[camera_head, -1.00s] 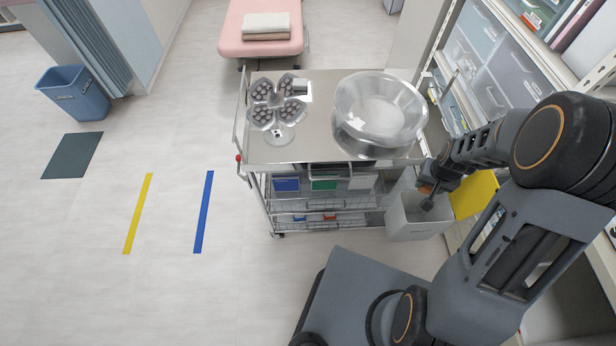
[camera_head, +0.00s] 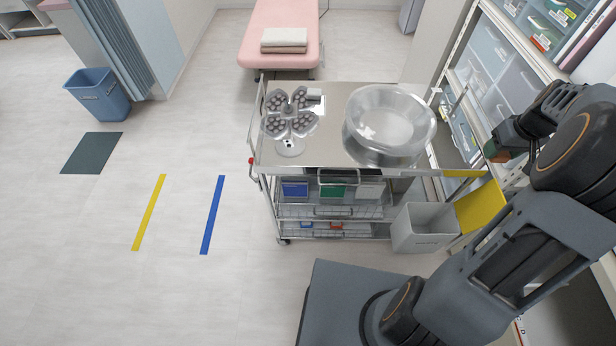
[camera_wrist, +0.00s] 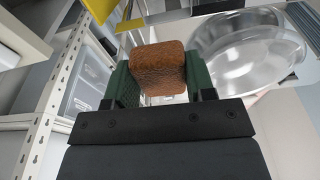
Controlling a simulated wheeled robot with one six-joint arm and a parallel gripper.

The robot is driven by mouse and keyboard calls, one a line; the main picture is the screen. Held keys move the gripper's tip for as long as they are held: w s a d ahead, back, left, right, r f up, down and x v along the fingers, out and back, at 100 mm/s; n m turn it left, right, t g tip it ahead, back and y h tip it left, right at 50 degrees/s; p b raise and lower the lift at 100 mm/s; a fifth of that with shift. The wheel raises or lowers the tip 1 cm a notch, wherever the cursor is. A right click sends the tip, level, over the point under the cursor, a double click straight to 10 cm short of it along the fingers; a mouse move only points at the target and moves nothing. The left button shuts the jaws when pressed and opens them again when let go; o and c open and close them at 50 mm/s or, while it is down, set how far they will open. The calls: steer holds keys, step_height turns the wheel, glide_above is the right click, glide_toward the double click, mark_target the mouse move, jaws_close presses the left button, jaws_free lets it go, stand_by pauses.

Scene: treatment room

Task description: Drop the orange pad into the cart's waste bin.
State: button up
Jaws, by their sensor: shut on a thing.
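The orange pad (camera_wrist: 158,70) is a rough orange-brown block held between the green fingers of my gripper (camera_wrist: 160,82) in the wrist view. In the head view, my gripper (camera_head: 494,151) is at the right, beside the shelf and above the level of the bin, with a bit of the pad showing orange. The cart's waste bin (camera_head: 418,236) is a light grey open box at the cart's right side. My gripper is up and to the right of it, apart from it. The bin's floor is mostly hidden by its walls.
The cart (camera_head: 320,152) carries a clear basin (camera_head: 388,158) and a lamp-like stand (camera_head: 290,146). A yellow panel (camera_head: 481,208) stands beside the bin. Shelving (camera_head: 492,80) is close on the right. A blue bin (camera_head: 98,97) stands on the floor at far left.

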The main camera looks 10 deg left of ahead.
mark_target(498, 163)
steer(key=shift+s+d+r, duration=0.25)
steer(key=shift+d+r, duration=0.35)
steer(key=shift+d, duration=0.15)
steer(key=shift+d+f, duration=0.1)
step_height(498, 163, down, 6)
steer(key=b, duration=0.4)
steer(key=shift+r, duration=0.25)
steer(key=o, duration=1)
steer(key=shift+o, duration=0.2)
steer(key=shift+r, duration=0.15)
step_height(498, 163, up, 13)
steer(key=s, duration=0.2)
steer(key=shift+d+r+b, duration=0.15)
steer(key=shift+r+b, duration=0.05)
steer(key=shift+b, duration=0.1)
